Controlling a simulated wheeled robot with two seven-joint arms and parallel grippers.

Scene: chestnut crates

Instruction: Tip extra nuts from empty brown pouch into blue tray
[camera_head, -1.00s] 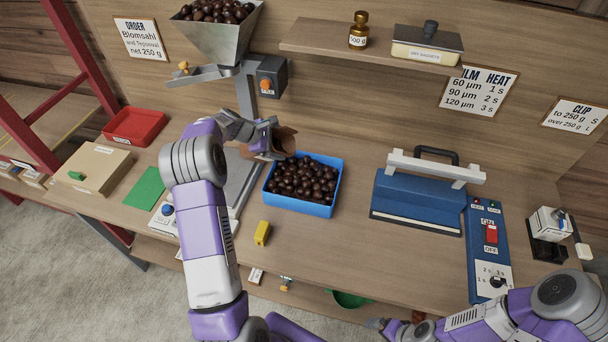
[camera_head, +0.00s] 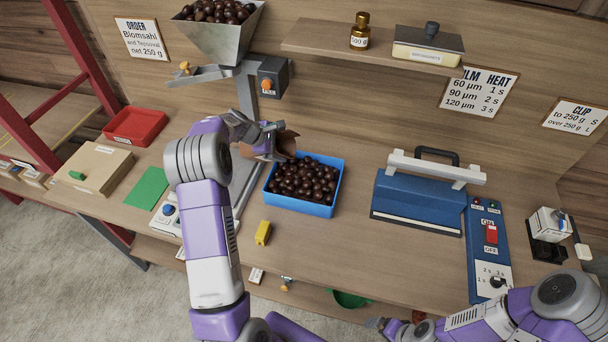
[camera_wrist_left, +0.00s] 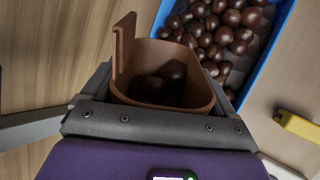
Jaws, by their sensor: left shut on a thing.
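My left gripper (camera_head: 268,140) is shut on the brown pouch (camera_head: 284,148) at the left back corner of the blue tray (camera_head: 312,208). In the left wrist view the pouch (camera_wrist_left: 192,57) is open-mouthed, with a few dark nuts (camera_wrist_left: 168,78) inside. The blue tray in that view (camera_wrist_left: 268,62) lies just beyond the pouch's mouth and holds many loose nuts (camera_head: 303,180). No nut shows in the air between them. My right gripper (camera_head: 376,323) is at the bottom edge, partly cut off, and its jaws cannot be made out.
A steel hopper (camera_head: 216,38) full of nuts stands behind my left arm. A blue sealer (camera_head: 415,200) is right of the tray. A yellow block (camera_head: 263,233) lies in front of the tray. A red tray (camera_head: 135,126) and green mat (camera_head: 147,188) are at left. The bench between tray and sealer is clear.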

